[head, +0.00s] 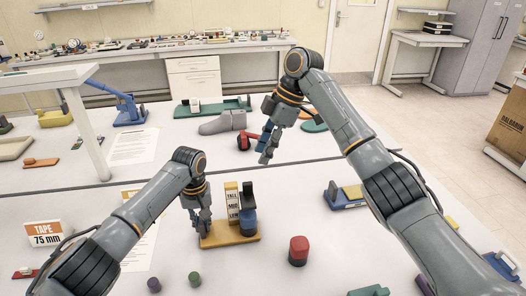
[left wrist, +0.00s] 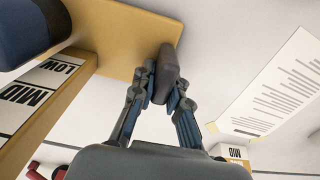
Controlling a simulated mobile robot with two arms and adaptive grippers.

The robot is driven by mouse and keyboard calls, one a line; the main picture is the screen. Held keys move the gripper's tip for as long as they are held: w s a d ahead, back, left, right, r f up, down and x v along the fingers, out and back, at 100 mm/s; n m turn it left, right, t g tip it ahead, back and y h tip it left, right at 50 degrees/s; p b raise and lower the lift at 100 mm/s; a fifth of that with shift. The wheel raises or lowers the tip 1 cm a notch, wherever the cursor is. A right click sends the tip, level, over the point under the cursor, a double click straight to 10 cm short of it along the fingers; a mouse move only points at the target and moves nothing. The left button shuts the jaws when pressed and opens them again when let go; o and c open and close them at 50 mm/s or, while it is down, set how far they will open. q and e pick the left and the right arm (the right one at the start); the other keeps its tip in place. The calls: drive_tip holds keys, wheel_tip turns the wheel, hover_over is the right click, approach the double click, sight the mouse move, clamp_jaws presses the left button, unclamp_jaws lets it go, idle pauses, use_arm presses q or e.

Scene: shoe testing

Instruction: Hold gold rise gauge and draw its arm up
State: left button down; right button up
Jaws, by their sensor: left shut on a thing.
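The gold rise gauge (head: 243,239) stands on the near table, with an upright scale (head: 231,202) marked TALL, MID and LOW. Beside the scale is a blue cylinder (head: 248,222) with a dark upright part above it. My left gripper (head: 201,229) is at the left end of the base. In the left wrist view my left gripper (left wrist: 165,82) is shut on a dark grey block (left wrist: 167,72) at the edge of the gold base (left wrist: 128,38). My right gripper (head: 268,152) hangs higher and farther back, clear of the gauge; its finger gap is unclear.
A red cylinder (head: 298,251) stands right of the gauge. A TAPE 75 mm sign (head: 45,235) is at left. A grey shoe form (head: 222,122) lies behind. White tabletop is bare around the red cylinder.

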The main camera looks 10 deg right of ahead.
use_arm(q)
drive_tip(key=c, duration=1.3)
unclamp_jaws()
drive_tip(key=shift+o, duration=0.2)
